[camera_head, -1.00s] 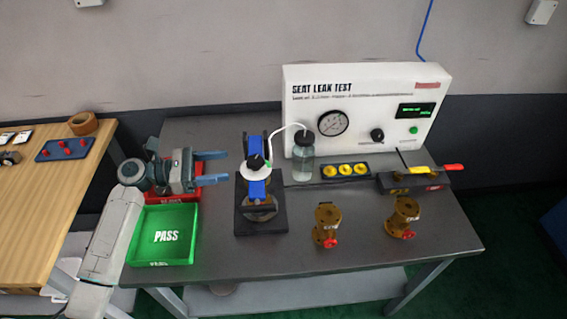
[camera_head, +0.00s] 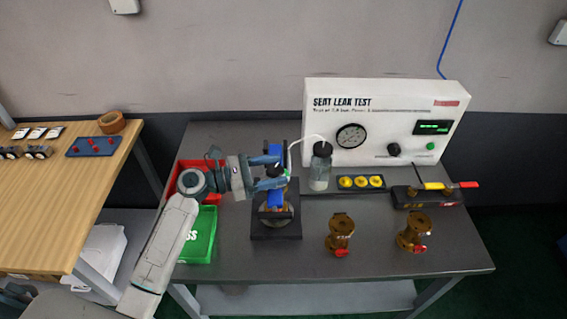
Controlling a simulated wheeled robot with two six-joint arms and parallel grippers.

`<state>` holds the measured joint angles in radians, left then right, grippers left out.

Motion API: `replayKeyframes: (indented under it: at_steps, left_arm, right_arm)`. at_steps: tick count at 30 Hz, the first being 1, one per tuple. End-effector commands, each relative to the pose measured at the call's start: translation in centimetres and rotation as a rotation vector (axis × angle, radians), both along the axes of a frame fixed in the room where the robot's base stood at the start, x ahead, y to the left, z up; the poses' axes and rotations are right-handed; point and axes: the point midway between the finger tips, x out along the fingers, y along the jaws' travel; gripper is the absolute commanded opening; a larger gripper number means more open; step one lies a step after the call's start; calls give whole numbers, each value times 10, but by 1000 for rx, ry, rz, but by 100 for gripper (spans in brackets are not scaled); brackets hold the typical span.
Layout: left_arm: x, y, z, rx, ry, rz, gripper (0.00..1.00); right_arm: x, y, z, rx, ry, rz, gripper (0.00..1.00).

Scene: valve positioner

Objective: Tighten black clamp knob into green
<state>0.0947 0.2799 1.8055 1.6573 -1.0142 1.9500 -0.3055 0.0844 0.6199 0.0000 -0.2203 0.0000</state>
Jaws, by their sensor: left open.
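The clamp fixture (camera_head: 277,233) stands on a dark base plate on the grey bench, with blue clamp parts and a brass valve in it. The black clamp knob (camera_head: 275,170) sits on top and is partly hidden by my left gripper (camera_head: 274,170). My left gripper is open, with its two fingers pointing right, at the top of the clamp around or just in front of the knob; I cannot tell if it touches. The green mark by the knob is only a small spot here. My right gripper is not in view.
A white seat leak test panel (camera_head: 385,105) stands behind, with a bottle (camera_head: 320,165) and hose beside the clamp. Two brass valves (camera_head: 341,235) stand to the right. A green tray (camera_head: 199,238) and red tray (camera_head: 181,171) lie left, under my left arm.

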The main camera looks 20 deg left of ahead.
Motion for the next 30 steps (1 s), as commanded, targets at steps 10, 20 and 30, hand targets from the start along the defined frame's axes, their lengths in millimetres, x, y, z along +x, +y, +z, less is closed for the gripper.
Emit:
replayKeyframes:
  at_steps: [10, 20, 30]
  left_arm:
    - [14, -24, 1, -1, 0, -1, 60]
    - [15, -25, 0, 0, 0, 0, 49]
    - [15, -25, 0, 0, 0, -6, 16]
  right_arm:
    - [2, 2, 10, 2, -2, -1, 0]
    - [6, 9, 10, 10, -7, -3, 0]
    - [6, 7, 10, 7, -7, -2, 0]
